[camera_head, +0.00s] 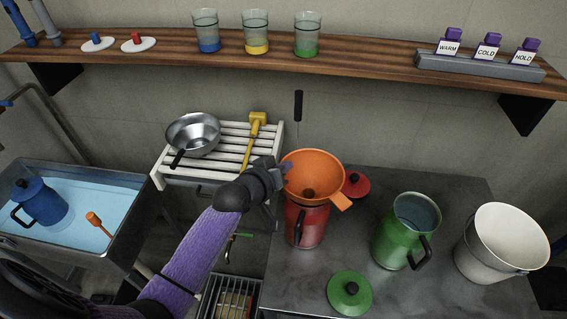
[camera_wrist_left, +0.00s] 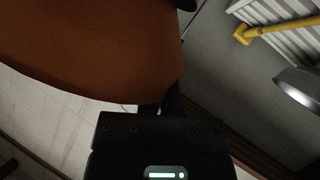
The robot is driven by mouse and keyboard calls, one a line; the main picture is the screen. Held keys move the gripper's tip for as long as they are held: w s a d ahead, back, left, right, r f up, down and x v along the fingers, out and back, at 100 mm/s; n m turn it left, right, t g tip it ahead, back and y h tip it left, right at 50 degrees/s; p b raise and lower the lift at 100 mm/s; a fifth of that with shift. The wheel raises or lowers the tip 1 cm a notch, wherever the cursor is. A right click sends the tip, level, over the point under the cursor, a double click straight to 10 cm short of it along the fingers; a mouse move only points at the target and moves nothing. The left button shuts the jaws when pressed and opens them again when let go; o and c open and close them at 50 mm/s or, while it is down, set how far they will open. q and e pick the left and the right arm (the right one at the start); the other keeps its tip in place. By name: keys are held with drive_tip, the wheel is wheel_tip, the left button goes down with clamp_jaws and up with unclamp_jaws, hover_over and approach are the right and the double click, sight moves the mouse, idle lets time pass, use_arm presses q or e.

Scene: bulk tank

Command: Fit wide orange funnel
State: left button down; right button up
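The wide orange funnel (camera_head: 314,172) is mouth up above the red jug (camera_head: 306,226), covering the jug's opening, with its tab pointing to the lower right. I cannot tell whether its spout is inside the jug or just over it. My left gripper (camera_head: 284,174) is at the funnel's left rim, its fingers closed on the rim. In the left wrist view the funnel (camera_wrist_left: 95,45) fills the upper left, and its edge meets the dark fingers (camera_wrist_left: 160,105). My right gripper is not in view.
A green jug (camera_head: 398,240), a white bucket (camera_head: 482,250), a green lid (camera_head: 349,293) and a red lid (camera_head: 355,184) stand on the dark counter. The slatted rack (camera_head: 168,172) holds a pan (camera_head: 194,132) and a yellow tool (camera_head: 257,124). A sink of water (camera_head: 125,205) is at left.

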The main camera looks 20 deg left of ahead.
use_arm(q)
drive_tip(key=shift+f, duration=0.55)
drive_tip(key=c, duration=0.7)
unclamp_jaws()
drive_tip(key=shift+c, duration=0.2)
drive_tip(key=p+v, duration=0.2)
drive_tip(key=v, duration=0.8)
